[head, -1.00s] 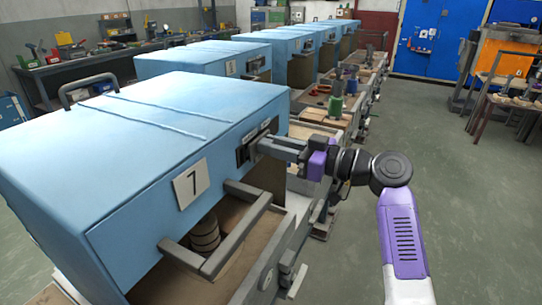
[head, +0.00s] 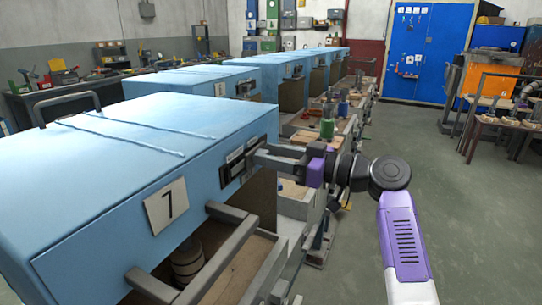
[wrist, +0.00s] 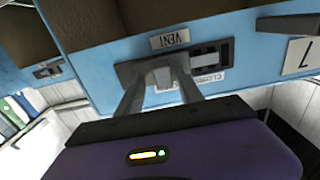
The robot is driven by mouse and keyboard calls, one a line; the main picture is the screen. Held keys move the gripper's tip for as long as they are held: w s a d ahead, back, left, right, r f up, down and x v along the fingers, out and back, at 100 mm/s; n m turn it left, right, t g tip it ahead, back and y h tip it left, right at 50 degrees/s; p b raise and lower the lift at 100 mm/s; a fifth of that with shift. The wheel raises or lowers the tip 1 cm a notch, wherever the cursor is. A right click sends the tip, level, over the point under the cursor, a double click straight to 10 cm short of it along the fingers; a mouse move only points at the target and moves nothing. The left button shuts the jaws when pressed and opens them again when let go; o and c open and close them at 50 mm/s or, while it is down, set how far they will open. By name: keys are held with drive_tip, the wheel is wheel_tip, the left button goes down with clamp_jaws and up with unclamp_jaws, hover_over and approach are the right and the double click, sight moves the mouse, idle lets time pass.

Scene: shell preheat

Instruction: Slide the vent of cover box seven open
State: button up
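Cover box seven (head: 110,180) is a light blue box with a white "7" plate (head: 166,205) on its front. Its vent (head: 236,165) is a dark grey plate to the right of the number. My gripper (head: 262,157) reaches it from the right, at the plate's right part. In the wrist view, upside down, the vent plate (wrist: 125,70) has a VENT label (wrist: 169,39) and a partly hidden CLOSED label (wrist: 208,78). Dark slots show at its right end. My gripper (wrist: 163,72) has its fingers on both sides of the grey vent tab (wrist: 163,79) and appears shut on it.
A row of similar blue boxes (head: 210,82) runs behind. A bench with bottles and tools (head: 330,120) lies beyond my gripper.

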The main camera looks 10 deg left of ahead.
drive_tip(key=v, duration=0.7)
drive_tip(key=shift+s+d+b, duration=0.15)
drive_tip(key=shift+d+b, duration=0.15)
drive_tip(key=shift+d, duration=0.05)
